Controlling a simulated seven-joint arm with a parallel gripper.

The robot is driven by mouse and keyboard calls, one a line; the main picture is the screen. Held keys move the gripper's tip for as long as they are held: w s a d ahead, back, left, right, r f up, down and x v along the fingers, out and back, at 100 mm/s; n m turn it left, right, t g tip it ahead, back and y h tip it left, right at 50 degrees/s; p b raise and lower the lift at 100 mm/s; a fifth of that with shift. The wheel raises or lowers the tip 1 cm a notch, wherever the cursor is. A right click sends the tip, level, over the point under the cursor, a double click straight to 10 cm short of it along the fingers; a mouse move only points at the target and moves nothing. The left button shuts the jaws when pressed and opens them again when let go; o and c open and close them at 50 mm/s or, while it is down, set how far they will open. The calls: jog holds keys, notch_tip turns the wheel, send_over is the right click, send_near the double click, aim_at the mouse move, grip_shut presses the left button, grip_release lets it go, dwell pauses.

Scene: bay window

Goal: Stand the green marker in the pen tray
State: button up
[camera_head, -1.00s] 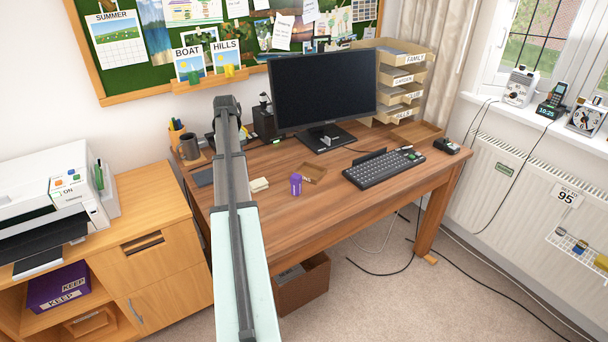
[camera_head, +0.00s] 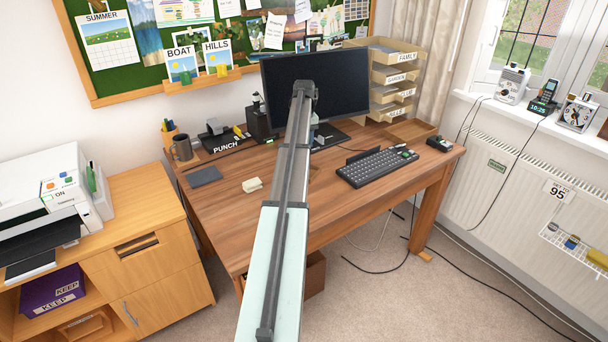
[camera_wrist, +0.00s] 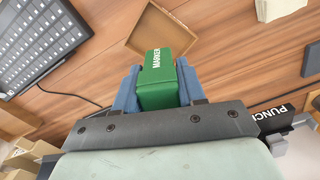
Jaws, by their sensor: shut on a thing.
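My gripper (camera_wrist: 157,88) is shut on the green marker (camera_wrist: 168,72) in the wrist view. The blue fingers press its two sides, and its white label "MARKER" faces the camera. The marker is held over the desk; its far end and exact tilt are hard to judge. A shallow, open brown tray (camera_wrist: 127,38) lies on the desk just beyond the marker and looks empty where it shows. I cannot tell for sure whether this is the pen tray. In the head view my arm hides the marker and most of the gripper.
The keyboard (camera_head: 376,167) lies right of my arm, with the monitor (camera_head: 345,85) behind. The hole punch (camera_head: 222,138), mug (camera_head: 182,147) and pale note pad (camera_head: 252,184) are on the left. The letter trays (camera_head: 393,75) stand at back right. Bare desk shows along the front.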

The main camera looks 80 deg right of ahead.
jog(key=shift+d+f, duration=0.25)
jog(key=shift+d, duration=0.1)
jog(key=shift+f, duration=4.7)
jog(key=shift+f, duration=0.1)
jog(key=o, duration=1.1)
jog(key=shift+c, duration=0.2)
notch_tip(320, 180, up, 12)
jog(key=shift+r, duration=0.15)
jog(key=shift+w, duration=0.1)
